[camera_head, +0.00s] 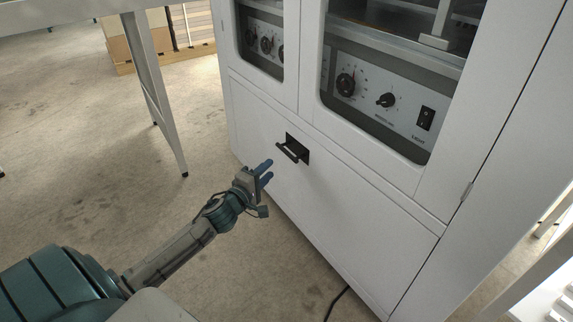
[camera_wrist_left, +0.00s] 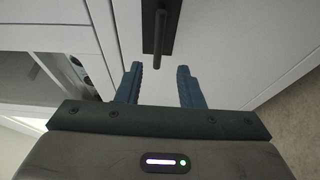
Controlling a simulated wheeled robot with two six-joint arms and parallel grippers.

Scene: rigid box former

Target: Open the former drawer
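The former (camera_head: 400,220) is a large white cabinet. Its drawer front (camera_head: 330,215) is a white panel low on the cabinet and sits flush. A black handle (camera_head: 291,151) on a dark recessed plate is near the drawer's upper edge. My left gripper (camera_head: 267,172) is open and empty, just below and left of the handle in the head view. In the left wrist view, the handle (camera_wrist_left: 158,32) lies ahead of the gap between the two blue fingers (camera_wrist_left: 160,82), apart from them. My right gripper is in neither view.
Control panels with knobs (camera_head: 346,84) sit behind windows above the drawer. A grey table leg (camera_head: 160,110) stands at the left. A dark cable (camera_head: 337,302) lies on the floor by the cabinet. The floor before the drawer is mostly clear.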

